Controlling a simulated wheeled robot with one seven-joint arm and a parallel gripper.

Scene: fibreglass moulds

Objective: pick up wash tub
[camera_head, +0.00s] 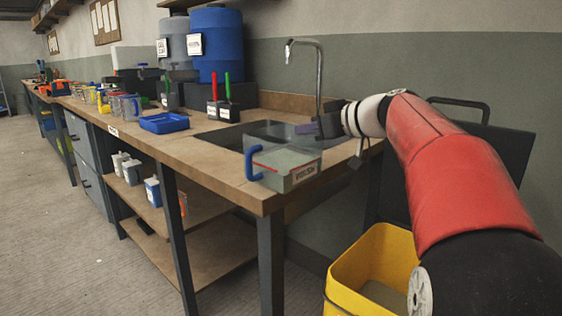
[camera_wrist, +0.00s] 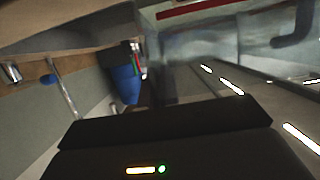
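A see-through tub (camera_head: 277,168) with a blue handle, a red line and a white label stands at the near right corner of the bench; the label's lettering is too small to read surely. I take it to be the wash tub. My gripper (camera_head: 322,126) is at its far right side, close to the rim. In the wrist view the tub (camera_wrist: 220,38) fills the upper right, with its red line and handle showing. The fingers are dark and blurred there, so contact and finger gap cannot be made out.
The sink (camera_head: 262,130) and its tap (camera_head: 318,72) are just behind the tub. A blue tray (camera_head: 164,123) lies farther left on the bench (camera_head: 205,160). Blue and grey drums (camera_head: 217,45) stand at the back. A yellow bin (camera_head: 375,262) is on the floor below, at the right.

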